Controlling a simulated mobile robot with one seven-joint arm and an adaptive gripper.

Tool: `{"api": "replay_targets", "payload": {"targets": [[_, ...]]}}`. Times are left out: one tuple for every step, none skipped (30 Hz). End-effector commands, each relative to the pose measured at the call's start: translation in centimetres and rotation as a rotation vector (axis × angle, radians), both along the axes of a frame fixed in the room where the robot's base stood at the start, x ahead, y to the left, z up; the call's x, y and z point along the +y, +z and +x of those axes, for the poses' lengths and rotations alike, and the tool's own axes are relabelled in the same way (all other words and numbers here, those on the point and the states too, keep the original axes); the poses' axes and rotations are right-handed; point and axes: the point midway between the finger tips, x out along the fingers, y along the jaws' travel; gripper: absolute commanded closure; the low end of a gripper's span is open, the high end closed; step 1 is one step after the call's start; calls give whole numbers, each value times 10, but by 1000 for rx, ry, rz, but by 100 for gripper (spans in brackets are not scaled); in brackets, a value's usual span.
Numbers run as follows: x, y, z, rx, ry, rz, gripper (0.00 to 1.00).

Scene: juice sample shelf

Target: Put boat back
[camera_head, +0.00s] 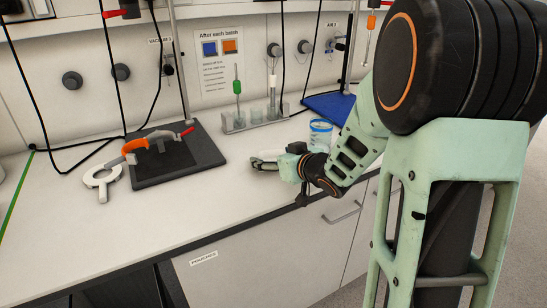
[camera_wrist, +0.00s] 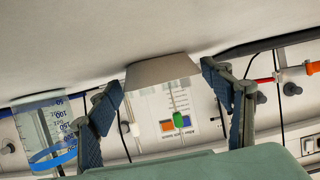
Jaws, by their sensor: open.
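A small pale grey tray-like thing, apparently the boat (camera_wrist: 160,70), stands on the white counter in the wrist view, which is upside down. Its wider side faces the bottom of that picture. My gripper (camera_wrist: 163,88) is open, with one dark blue finger on each side of the boat. I see a gap beside the left finger; the right fingertip looks very close to the boat, and I cannot tell if it touches. In the head view my gripper (camera_head: 272,160) is low over the counter, and a whitish shape there is partly hidden by it.
A beaker with a blue band (camera_head: 320,132) stands close behind my gripper. A tube rack (camera_head: 233,126) is at the back. The front left counter is clear.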

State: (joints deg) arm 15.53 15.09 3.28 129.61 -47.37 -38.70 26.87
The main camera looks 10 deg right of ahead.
Motion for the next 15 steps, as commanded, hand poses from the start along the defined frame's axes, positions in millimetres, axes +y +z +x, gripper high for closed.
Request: {"api": "replay_targets", "payload": {"targets": [[-4,5,-7,1,-4,-1,27],[-6,7,-12,1,-4,0,27],[-8,11,-18,0,-5,-1,27],[-9,13,-24,0,-5,-1,27],[-11,16,-29,-2,-5,-2,27],[-15,20,-38,0,-6,-3,27],[-17,23,-43,-2,-6,-2,27],[-18,25,-50,0,-5,-1,27],[-20,29,-57,-1,-5,-1,27],[-22,31,-63,-1,-5,-2,27],[-24,33,-68,-1,-6,-2,27],[-26,36,-75,-1,-5,-2,27],[-27,38,-79,-1,-4,0,27],[-28,39,-84,0,-4,-1,27],[-30,41,-88,1,-4,-1,27]]}}
